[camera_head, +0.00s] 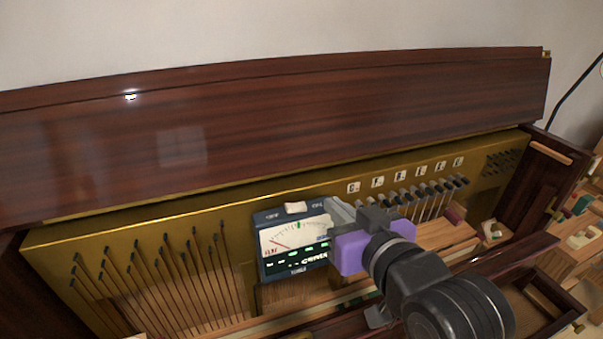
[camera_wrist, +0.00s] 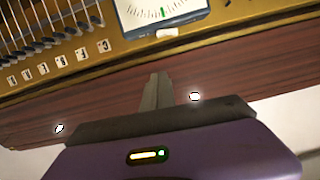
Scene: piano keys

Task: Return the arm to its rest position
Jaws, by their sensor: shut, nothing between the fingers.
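My gripper (camera_head: 338,210) is shut and empty in the head view. It is held in front of the open piano, its tip overlapping the right edge of the tuner (camera_head: 292,239) in the picture. Whether it touches the tuner I cannot tell. In the wrist view my gripper (camera_wrist: 157,88) has its fingers together, with the dark wood lid behind them. The tuner also shows in the wrist view (camera_wrist: 158,12), cut by the top edge. My arm hides part of the piano's middle.
The gold plate (camera_head: 150,228) bears strings and pins at left. Lettered labels (camera_head: 400,176) and several pins stand at right. The raised wooden lid (camera_head: 290,105) rises behind. An open wooden compartment (camera_head: 525,300) is at lower right, with coloured blocks (camera_head: 581,205) beyond the piano.

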